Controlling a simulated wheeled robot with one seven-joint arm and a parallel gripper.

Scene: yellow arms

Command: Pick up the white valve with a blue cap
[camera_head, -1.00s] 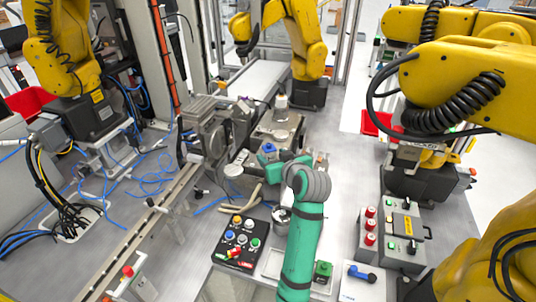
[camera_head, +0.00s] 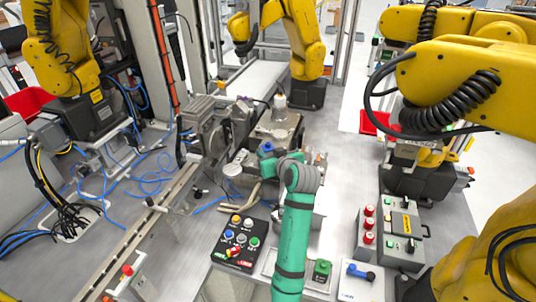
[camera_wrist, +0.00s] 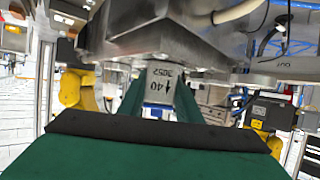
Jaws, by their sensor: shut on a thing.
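The white valve shows in the wrist view (camera_wrist: 164,82) as a pale block with dark printed markings, between my two green fingers. My gripper (camera_wrist: 160,98) is shut on it there. A bit of blue shows just below the pale block. In the head view the blue cap of the valve (camera_head: 267,147) shows at the end of my green arm, by my gripper (camera_head: 268,156). The valve's white body is mostly hidden there by my gripper. I cannot tell whether the valve touches the surface under it.
A metal fixture (camera_head: 275,130) stands just beyond my gripper. A black button panel (camera_head: 240,241) is at the front left. A white plate with a blue handle (camera_head: 360,272) lies at the front right, near grey control boxes (camera_head: 403,242). Yellow arms stand around the table.

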